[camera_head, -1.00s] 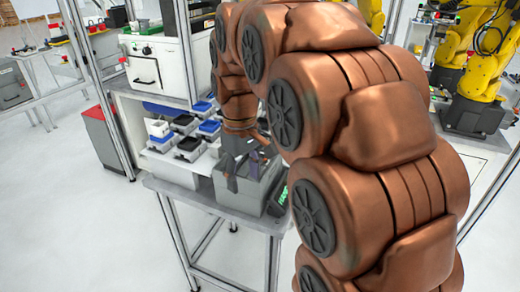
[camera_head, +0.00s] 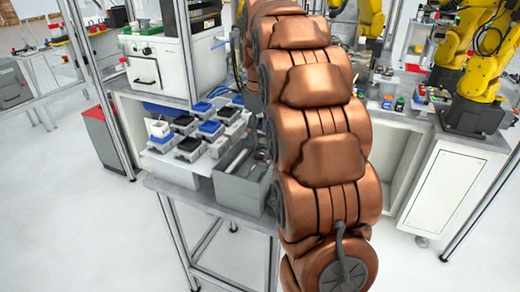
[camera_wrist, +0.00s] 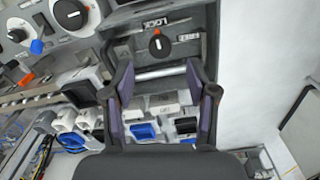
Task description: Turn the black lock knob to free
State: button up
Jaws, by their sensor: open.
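The black lock knob (camera_wrist: 159,46) is in the wrist view, on a grey panel at top centre. Its short orange mark points up, toward the "LOCK" label (camera_wrist: 165,21). Another label (camera_wrist: 188,38) lies to the knob's right; I cannot read it surely. My gripper (camera_wrist: 159,72) is open, with one finger on each side of the picture below the knob. Nothing is between the fingers, and they appear apart from the knob. In the head view my arm hides the gripper and the knob.
A metal bar (camera_wrist: 160,73) crosses below the lock knob. In the head view a grey bin (camera_head: 240,188) stands on the near bench, beside several blue- and black-lidded boxes.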

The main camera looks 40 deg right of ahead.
aim_at(260, 153)
jog(key=shift+f+p, duration=0.65)
jog(key=shift+f, duration=2.45)
grip_shut()
jog(key=shift+m+b, duration=0.3)
jog(key=m+b, duration=0.2)
jog(key=m, duration=0.1)
jog(key=shift+f+m, duration=0.1)
jog(key=shift+m, duration=0.3)
jog(key=m+b, duration=0.2)
jog(key=m, duration=0.2)
jog(key=shift+a, duration=0.1)
jog(key=m+b, duration=0.1)
jog(key=m, duration=0.4)
jog(key=shift+w+a+m, duration=0.1)
jog(key=shift+m, duration=2.2)
